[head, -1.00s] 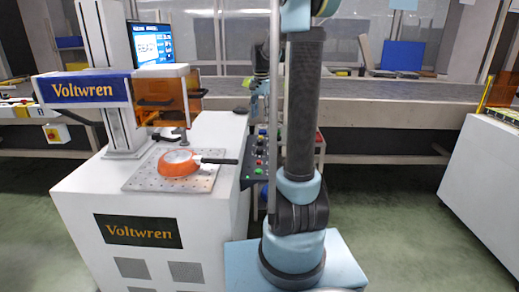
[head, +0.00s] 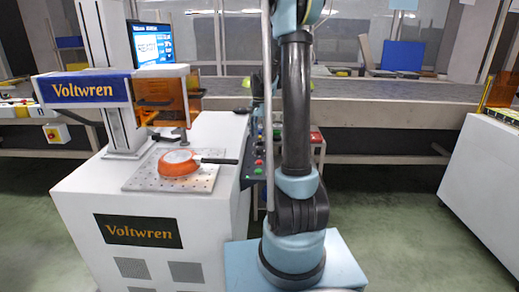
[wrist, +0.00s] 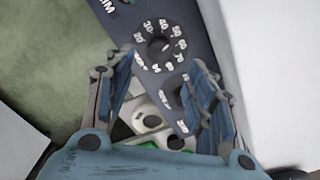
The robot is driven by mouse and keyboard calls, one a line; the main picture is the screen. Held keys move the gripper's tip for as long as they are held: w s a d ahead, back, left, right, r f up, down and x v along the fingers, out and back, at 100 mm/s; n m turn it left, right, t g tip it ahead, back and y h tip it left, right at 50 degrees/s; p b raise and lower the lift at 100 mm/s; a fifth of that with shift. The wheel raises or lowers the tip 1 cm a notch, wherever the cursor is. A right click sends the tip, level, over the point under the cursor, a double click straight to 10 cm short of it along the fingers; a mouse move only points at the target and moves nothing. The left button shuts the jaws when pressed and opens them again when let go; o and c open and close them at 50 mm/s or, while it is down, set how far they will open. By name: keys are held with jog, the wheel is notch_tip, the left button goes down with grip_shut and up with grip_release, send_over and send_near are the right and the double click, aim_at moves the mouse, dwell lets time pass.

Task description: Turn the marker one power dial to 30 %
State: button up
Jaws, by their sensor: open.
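A black round dial (wrist: 159,47) on a dark blue panel (wrist: 205,52) shows near the top of the wrist view, ringed by white numbers that include 30 and 70. Its pointer setting is too small to read surely. My gripper (wrist: 163,62) is open, its two fingers apart below and to either side of the dial, with nothing between the tips. A second dark knob (wrist: 180,97) is partly hidden by the right finger. In the head view the control panel (head: 259,165) stands beside the Voltwren marker (head: 90,88); my arm partly covers it and hides my gripper.
An orange pan (head: 178,163) with a black handle lies on the marker's perforated plate (head: 140,178). A lit screen (head: 153,43) stands behind. A conveyor (head: 380,104) crosses the back. A white cabinet (head: 480,175) is at right, with open floor before it.

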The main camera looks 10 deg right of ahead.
aim_at(260, 149)
notch_tip(260, 149, down, 7)
jog(key=shift+f, duration=0.2)
jog(key=shift+c, duration=0.2)
jog(key=c, duration=1)
